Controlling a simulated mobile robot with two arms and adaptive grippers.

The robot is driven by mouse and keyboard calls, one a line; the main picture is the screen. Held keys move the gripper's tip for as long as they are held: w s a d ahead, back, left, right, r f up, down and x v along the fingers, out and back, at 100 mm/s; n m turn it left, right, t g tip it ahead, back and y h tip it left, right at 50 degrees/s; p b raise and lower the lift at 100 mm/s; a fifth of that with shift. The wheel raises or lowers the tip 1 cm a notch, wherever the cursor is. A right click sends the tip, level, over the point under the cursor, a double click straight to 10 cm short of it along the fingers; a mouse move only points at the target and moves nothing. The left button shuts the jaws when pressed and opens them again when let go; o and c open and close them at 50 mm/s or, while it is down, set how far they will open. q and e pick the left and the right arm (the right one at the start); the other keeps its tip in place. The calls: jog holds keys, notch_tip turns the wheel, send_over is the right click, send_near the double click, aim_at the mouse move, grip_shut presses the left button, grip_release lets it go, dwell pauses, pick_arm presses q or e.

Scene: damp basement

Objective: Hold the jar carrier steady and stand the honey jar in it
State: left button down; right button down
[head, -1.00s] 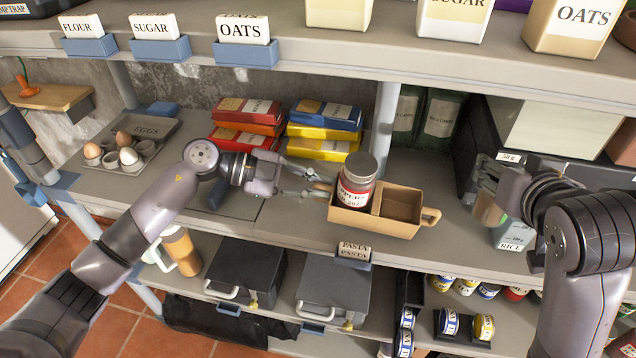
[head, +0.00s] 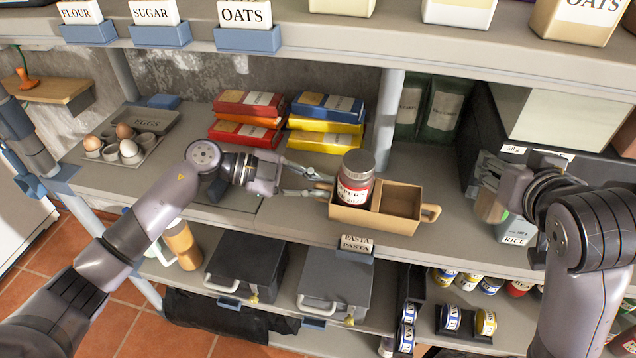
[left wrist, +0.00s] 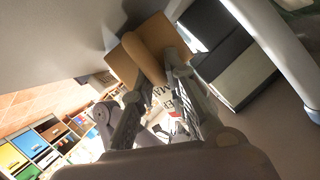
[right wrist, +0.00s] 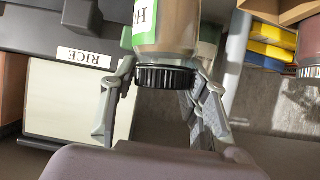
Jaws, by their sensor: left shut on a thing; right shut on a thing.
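The jar carrier (head: 403,224) is a tan open box with two compartments, standing on the middle shelf. A jar with a grey lid and a red-and-white label (head: 355,185) stands in its left compartment; the right compartment is empty. My left gripper (head: 326,187) is shut on the carrier's left end, on the brown handle (left wrist: 148,52) seen in the left wrist view. The honey jar (right wrist: 170,30), amber with a black lid and green label, is between the shut fingers of my right gripper (right wrist: 160,85). In the head view the honey jar (head: 489,207) is mostly hidden, right of the carrier.
Red, yellow and blue packs (head: 325,125) lie behind the carrier. A shelf post (head: 388,120) stands just behind it. The upper shelf (head: 450,60) overhangs.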

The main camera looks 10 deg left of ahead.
pick_arm(q)
jog(key=shift+s+d+f, duration=0.1)
jog(key=shift+f, duration=0.15)
jog(key=c, duration=1.5)
grip_release()
jog(key=shift+r, duration=0.1)
jog(key=shift+c, duration=0.3)
grip_shut()
